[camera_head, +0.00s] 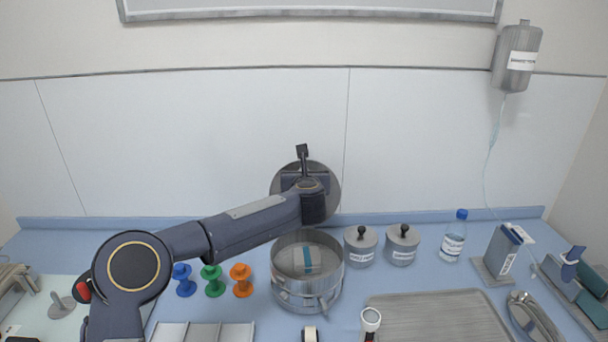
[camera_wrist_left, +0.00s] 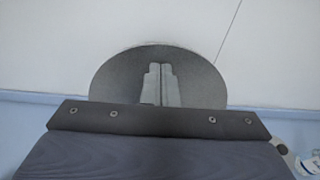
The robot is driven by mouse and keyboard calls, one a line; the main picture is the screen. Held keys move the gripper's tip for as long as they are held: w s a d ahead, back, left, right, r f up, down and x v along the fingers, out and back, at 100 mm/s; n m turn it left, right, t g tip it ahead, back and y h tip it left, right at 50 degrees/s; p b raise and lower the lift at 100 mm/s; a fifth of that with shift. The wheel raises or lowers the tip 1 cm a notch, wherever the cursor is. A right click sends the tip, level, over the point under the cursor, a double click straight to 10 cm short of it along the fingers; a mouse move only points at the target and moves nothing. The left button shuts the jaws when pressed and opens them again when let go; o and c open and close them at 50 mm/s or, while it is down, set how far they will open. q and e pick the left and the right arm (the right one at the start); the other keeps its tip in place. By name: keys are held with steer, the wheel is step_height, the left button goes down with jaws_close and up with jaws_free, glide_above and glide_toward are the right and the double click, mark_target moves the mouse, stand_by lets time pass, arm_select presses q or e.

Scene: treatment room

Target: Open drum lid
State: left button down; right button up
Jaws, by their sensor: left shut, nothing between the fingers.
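The metal drum (camera_head: 308,290) stands on the blue counter, its top open, with a blue-green strip inside. Its round grey lid (camera_head: 330,192) stands upright behind the drum, near the back wall. In the left wrist view the lid (camera_wrist_left: 108,80) fills the middle, partly hidden by my gripper. My left gripper (camera_wrist_left: 160,68) is shut and empty, its fingers in front of the lid's face; I cannot tell whether they touch it. In the head view my left wrist hides the fingertips and the lid's lower part. My right gripper is not in view.
Two lidded jars (camera_head: 361,252) (camera_head: 402,250) and a bottle (camera_head: 453,240) stand right of the drum. Blue, green and orange spools (camera_head: 241,286) stand left, close under my left arm. A metal tray (camera_head: 435,315) lies front right. The back wall is close behind the lid.

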arm_select(q)
steer(key=s+a+r+m+h+b, duration=0.2)
steer(key=s+a+r+m+h, duration=0.25)
steer(key=s+m, duration=0.45)
steer(key=s+a+r+m+h+b, duration=0.1)
steer(key=s+a+r+m+h, duration=0.3)
steer(key=s+m, duration=0.55)
steer(key=s+a+f+m+g+y, duration=0.1)
steer(key=s+a+f+m+g, duration=0.2)
steer(key=s, duration=0.7)
steer(key=s+a+f+m+g+y, duration=0.2)
steer(key=s+a+f+m+g, duration=0.1)
steer(key=s+a+f+m, duration=0.4)
steer(key=s+a+f+m+g+y, duration=0.1)
steer(key=s+a+f+m+g, duration=0.2)
steer(key=s+f, duration=0.9)
steer(key=s+a+m, duration=0.2)
steer(key=m, duration=0.1)
steer(key=shift+f+g+y, duration=0.2)
steer(key=shift+g+y, duration=0.15)
steer(key=shift+g, duration=0.05)
